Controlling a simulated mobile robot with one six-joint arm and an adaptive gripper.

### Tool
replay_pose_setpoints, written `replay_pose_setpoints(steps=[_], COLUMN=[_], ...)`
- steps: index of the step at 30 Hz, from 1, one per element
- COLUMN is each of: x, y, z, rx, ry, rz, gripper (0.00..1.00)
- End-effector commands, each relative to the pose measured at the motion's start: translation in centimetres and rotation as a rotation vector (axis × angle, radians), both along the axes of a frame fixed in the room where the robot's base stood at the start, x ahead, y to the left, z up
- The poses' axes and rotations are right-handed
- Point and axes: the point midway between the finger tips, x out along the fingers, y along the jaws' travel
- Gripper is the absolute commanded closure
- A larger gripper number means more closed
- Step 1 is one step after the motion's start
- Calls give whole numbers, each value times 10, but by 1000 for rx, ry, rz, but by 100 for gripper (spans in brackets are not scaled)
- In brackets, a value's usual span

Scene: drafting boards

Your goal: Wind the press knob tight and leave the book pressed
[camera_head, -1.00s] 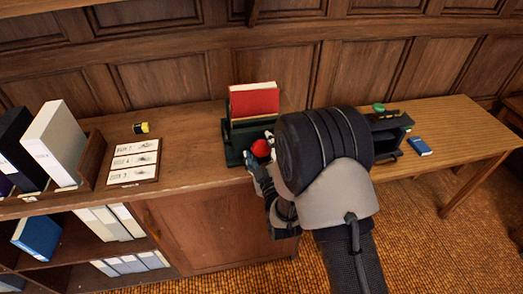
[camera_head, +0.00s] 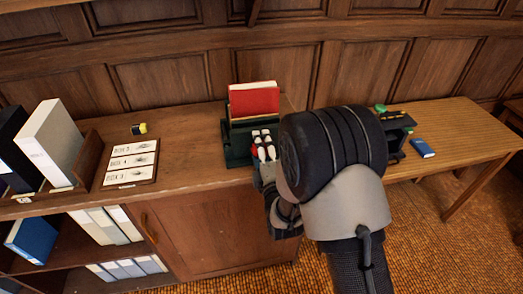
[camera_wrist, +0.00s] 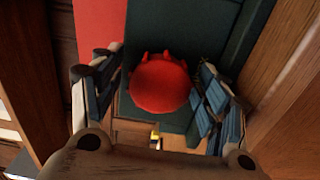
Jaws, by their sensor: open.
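The dark green book press (camera_head: 238,150) stands on the wooden cabinet top, with a red book (camera_head: 255,101) upright in it. The red press knob (camera_wrist: 160,84) is round with small lugs on its rim. I cannot tell whether the book is clamped tightly.
A card tray (camera_head: 130,164) with box labels and a small yellow-and-black item (camera_head: 138,129) lie to the left, beside upright binders (camera_head: 50,145). A blue book (camera_head: 422,148) lies on the side table to the right. The cabinet top between tray and press is clear.

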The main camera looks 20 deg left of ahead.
Motion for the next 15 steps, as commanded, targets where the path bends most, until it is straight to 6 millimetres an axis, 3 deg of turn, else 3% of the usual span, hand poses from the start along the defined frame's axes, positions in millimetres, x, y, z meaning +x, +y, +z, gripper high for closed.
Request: replay_pose_setpoints(steps=[15], x=[0], y=[0], z=[0], rx=[-639], ry=[-392], rz=[0], gripper=[32])
